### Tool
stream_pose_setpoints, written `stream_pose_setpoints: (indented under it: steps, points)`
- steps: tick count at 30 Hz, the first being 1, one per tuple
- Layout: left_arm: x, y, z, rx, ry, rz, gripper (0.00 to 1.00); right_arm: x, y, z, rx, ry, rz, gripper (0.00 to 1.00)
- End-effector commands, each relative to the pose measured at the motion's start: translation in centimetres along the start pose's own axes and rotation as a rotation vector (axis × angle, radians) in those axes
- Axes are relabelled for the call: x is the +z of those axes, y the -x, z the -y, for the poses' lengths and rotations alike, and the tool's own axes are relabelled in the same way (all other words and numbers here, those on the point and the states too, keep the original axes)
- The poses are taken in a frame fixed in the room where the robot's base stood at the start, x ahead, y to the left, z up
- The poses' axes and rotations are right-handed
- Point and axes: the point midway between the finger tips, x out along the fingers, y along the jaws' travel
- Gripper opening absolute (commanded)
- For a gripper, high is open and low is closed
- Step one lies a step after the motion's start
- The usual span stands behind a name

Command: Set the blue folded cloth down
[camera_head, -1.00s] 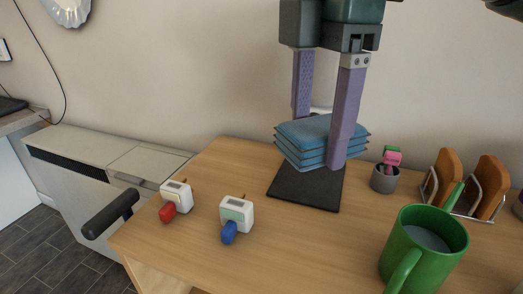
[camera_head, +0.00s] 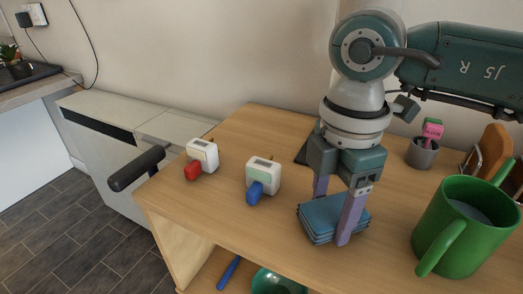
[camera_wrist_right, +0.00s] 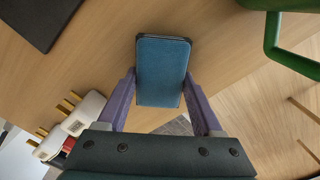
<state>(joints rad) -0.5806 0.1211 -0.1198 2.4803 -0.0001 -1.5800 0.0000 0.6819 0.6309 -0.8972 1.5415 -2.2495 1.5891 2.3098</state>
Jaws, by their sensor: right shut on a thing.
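The blue folded cloth (camera_head: 322,222) is a stack of several flat layers. My right gripper (camera_head: 331,220) is shut on it, with one purple finger on each side. The cloth is level, over the wooden tabletop (camera_head: 225,195) close to its front edge; I cannot tell whether it touches the wood. In the right wrist view the cloth (camera_wrist_right: 162,70) lies between both fingers, with tabletop around its far end. My left gripper is not in view.
A green mug (camera_head: 462,232) stands to the right of the cloth. Two white devices, one with a red part (camera_head: 202,155) and one with a blue part (camera_head: 264,175), stand left. A dark mat (camera_head: 303,152) is partly hidden behind my arm. A grey cup (camera_head: 422,153) stands behind.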

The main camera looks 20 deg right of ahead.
Motion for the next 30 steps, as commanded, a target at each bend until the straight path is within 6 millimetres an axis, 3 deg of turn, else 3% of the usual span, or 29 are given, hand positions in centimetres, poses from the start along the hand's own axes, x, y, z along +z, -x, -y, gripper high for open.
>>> stream_pose_setpoints:
  steps: [9,10,18,26,30]
  points:
    - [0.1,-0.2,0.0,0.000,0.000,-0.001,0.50,0.0,-0.3,0.0,0.001,0.000,0.000,0.14]
    - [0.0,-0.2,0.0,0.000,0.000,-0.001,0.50,0.0,-0.3,0.0,0.001,0.000,0.000,0.69]
    - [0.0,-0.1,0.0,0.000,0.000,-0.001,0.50,0.0,-0.2,0.0,0.001,0.000,0.000,0.97]
    - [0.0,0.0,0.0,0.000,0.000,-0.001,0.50,0.0,0.1,0.0,0.001,0.000,-0.001,0.97]
    - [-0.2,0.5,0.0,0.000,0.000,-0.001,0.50,-0.1,1.7,-0.1,0.005,0.001,-0.002,0.97]
